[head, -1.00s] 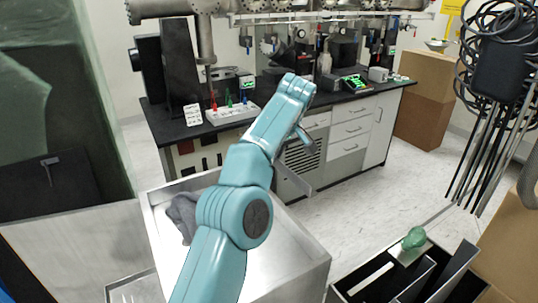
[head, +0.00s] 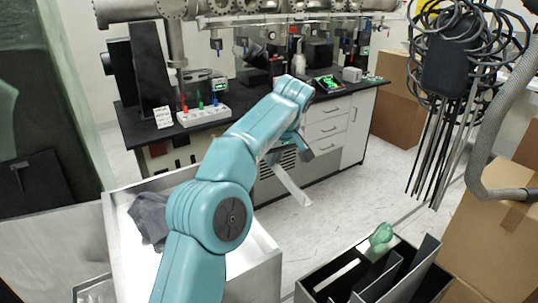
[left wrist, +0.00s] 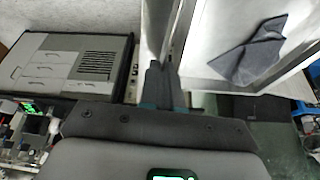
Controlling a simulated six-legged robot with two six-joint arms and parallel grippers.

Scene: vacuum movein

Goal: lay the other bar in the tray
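My left gripper (head: 273,158) hangs below the teal wrist in the head view, above the floor in front of the lab bench. It is shut on a pale metal bar (head: 292,187), which slants down to the right. In the left wrist view the dark fingers (left wrist: 160,86) are close together, with a pale strip beyond them. A steel open-topped tray (head: 262,258) stands behind my arm, partly hidden by it; a grey cloth (head: 149,218) lies inside. A black slotted box (head: 432,250) at lower right holds a pale strip (head: 336,274). My right gripper is out of view.
A green lump (head: 380,238) sits at the black box's edge. Floor between bench and box is clear.

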